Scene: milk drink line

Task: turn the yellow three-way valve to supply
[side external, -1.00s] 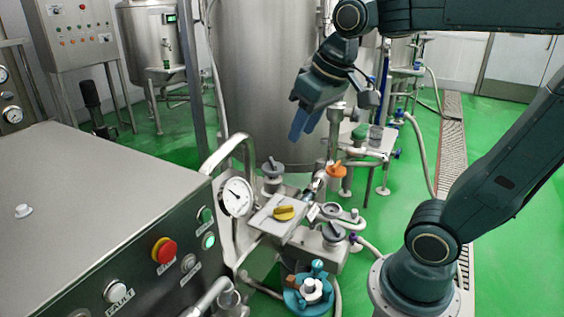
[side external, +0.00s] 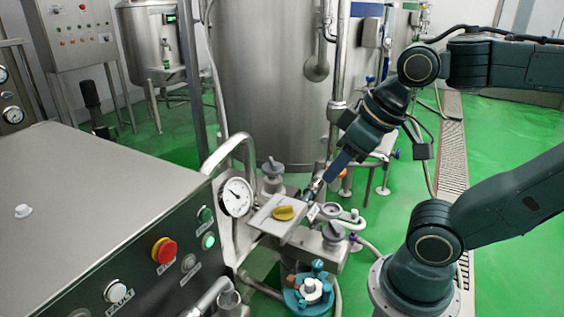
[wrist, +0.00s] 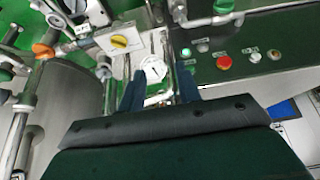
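The yellow valve handle (side external: 284,213) sits on a pale square plate (side external: 262,221) beside the pressure gauge. It also shows in the wrist view (wrist: 119,41), up and left of the fingers. Its pointer position and any supply marking are too small to read. My gripper (side external: 327,183) hangs above and to the right of the yellow handle in the side view, pointing down and left, not visibly touching it. In the wrist view its two blue fingers (wrist: 158,76) are spread apart with nothing held between them.
The pressure gauge (side external: 236,197) and a curved pipe stand left of the valve. An orange handle (wrist: 42,51) is on nearby piping. Grey knobs (side external: 333,232) are close by. The control panel has a red button (side external: 164,250). A large steel tank (side external: 268,80) stands behind.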

